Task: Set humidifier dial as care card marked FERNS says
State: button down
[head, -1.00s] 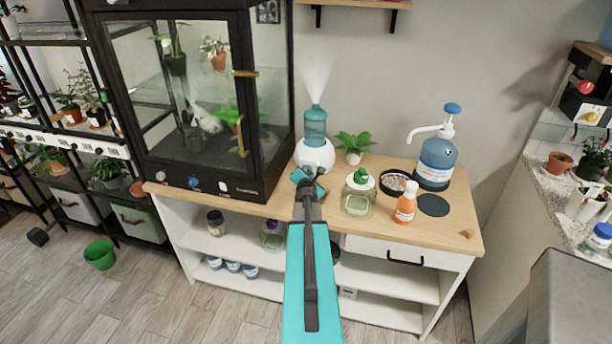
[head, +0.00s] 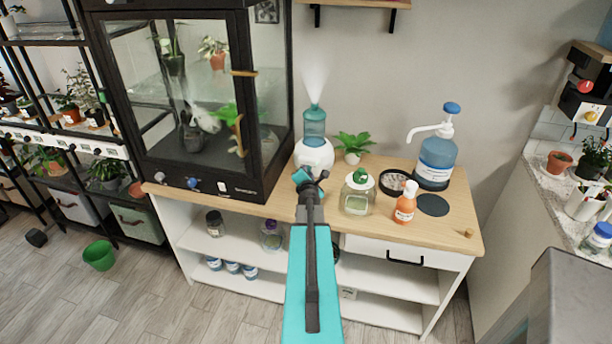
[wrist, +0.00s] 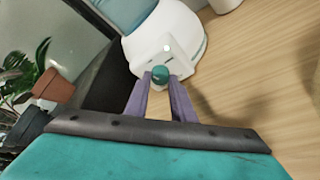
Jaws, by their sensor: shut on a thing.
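The humidifier (head: 314,153) stands on the wooden cabinet top, with a white base and a teal tank, and mist rises from it. Its white base also shows in the wrist view (wrist: 184,38). On the base's front is a small teal dial (wrist: 160,73). My gripper (wrist: 161,80) is shut on the dial, one finger on each side. In the head view my gripper (head: 308,178) is at the base's front, and my arm hides the dial's face. The dial's setting cannot be read. No care card marked FERNS can be made out.
A black glass cabinet (head: 262,110) stands close on the left. To the right are a potted plant (head: 352,146), a glass jar (head: 358,192), an orange bottle (head: 405,203) and a blue pump bottle (head: 436,160).

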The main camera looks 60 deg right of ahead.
jog(key=shift+s+d+f+m+t+b, duration=0.15)
jog(key=shift+m+t+b, duration=0.1)
jog(key=shift+m, duration=0.2)
jog(key=shift+s+f+m+t+b, duration=0.15)
jog(key=shift+m+b, duration=0.1)
jog(key=shift+m, duration=0.2)
dwell(0.4)
jog(key=shift+r, duration=0.1)
jog(key=c, duration=1.6)
grip_release()
jog(key=shift+o, duration=0.4)
jog(key=shift+w, duration=0.1)
jog(key=shift+a+r, duration=0.1)
jog(key=shift+a, duration=0.1)
